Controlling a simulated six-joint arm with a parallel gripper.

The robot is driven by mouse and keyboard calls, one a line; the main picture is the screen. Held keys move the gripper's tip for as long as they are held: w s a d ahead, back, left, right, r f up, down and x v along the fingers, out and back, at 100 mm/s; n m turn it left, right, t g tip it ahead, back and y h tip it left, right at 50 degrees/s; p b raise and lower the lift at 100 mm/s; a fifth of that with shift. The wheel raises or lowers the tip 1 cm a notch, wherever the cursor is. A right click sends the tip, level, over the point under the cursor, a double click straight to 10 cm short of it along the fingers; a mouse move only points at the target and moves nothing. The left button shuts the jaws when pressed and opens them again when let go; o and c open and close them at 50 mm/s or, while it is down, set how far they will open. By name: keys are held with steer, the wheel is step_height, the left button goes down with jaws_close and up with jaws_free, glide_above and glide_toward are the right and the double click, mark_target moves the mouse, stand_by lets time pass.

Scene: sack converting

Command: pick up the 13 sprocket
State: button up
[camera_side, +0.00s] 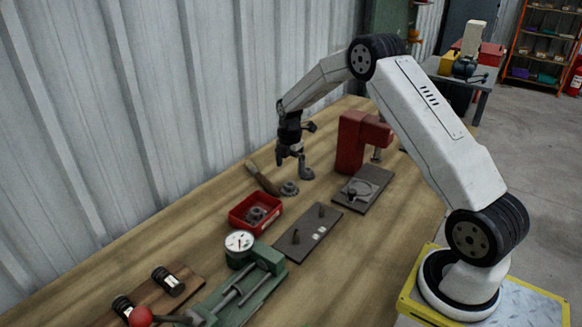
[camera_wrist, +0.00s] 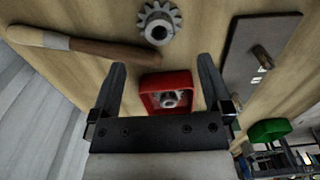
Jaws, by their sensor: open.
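A grey toothed sprocket (camera_wrist: 158,26) lies flat on the bench at the top of the wrist view, and it shows in the side view (camera_side: 289,188) below my gripper. A second sprocket (camera_wrist: 170,99) lies inside a red tray (camera_wrist: 148,100), also seen in the side view (camera_side: 240,222). I see no number on either sprocket, so I cannot tell which is the 13. My gripper (camera_wrist: 162,64) is open and empty, its fingers apart above the bench. In the side view my gripper (camera_side: 292,157) hangs near the wall, above the bench sprocket.
A wooden-handled tool (camera_wrist: 100,46) lies left of the bench sprocket. A dark plate with upright pegs (camera_side: 307,231) lies right of the tray. A red press (camera_side: 352,142), a dial gauge (camera_side: 239,241) and a green vise-like fixture (camera_side: 270,258) stand around. The bench's right front is clear.

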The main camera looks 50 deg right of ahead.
mark_target(290, 184)
steer(key=shift+f, duration=3.9)
steer(key=c, duration=1.2)
steer(key=shift+r, duration=0.15)
steer(key=shift+w+r, duration=0.1)
steer(key=shift+r, duration=0.75)
steer(key=s+a+r, duration=0.2)
steer(key=s+r, duration=0.3)
steer(key=s, duration=0.1)
steer(key=s+a+r, duration=0.2)
steer(key=s+r, duration=0.4)
steer(key=s, duration=0.1)
steer(key=shift+s+a, duration=0.15)
steer(key=shift+a, duration=0.1)
